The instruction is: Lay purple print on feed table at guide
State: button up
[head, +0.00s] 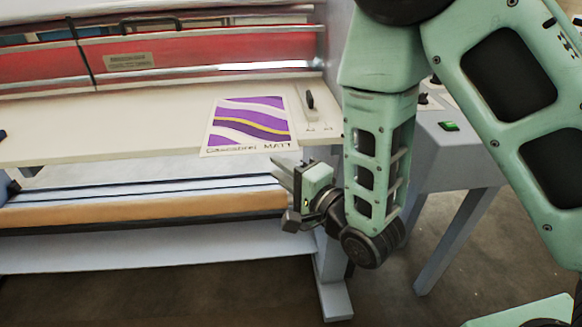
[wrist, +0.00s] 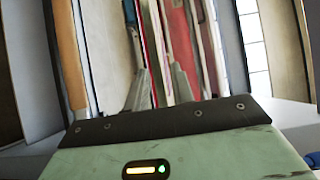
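The purple print (head: 250,122), a sheet with purple, white and yellow waves and lettering along its near edge, lies flat on the right part of the cream feed table (head: 110,128). Its near edge is at about the table's front edge. The guide, seemingly the piece with a dark knob (head: 310,101), is just right of the print, with a narrow strip between them. My gripper (head: 279,170) is below and in front of the table edge, near the print's near right corner. In the wrist view its fingers (wrist: 158,88) are apart with nothing clearly held.
The laminator's red front (head: 190,52) stands behind the feed table. A wooden-coloured roll (head: 130,209) and a pale lower shelf (head: 150,248) run below it. A grey side table with a green button (head: 449,126) stands at the right. The table left of the print is clear.

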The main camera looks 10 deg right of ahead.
jog(key=p+v, duration=0.2)
jog(key=p, duration=0.4)
jog(key=shift+s+d, duration=0.15)
jog(key=s+d+r+n+g+h, duration=0.3)
jog(key=s+r+n+g+h, duration=0.1)
jog(key=s+n+g, duration=0.3)
jog(key=s+d+r+n+g+h, duration=0.4)
jog(key=s+n+g, duration=0.4)
jog(key=s+n, duration=0.4)
notch_tip(320, 180, up, 2)
jog(key=shift+s+r+h, duration=0.15)
jog(key=shift+s+h, duration=0.45)
jog(key=shift+s, duration=0.3)
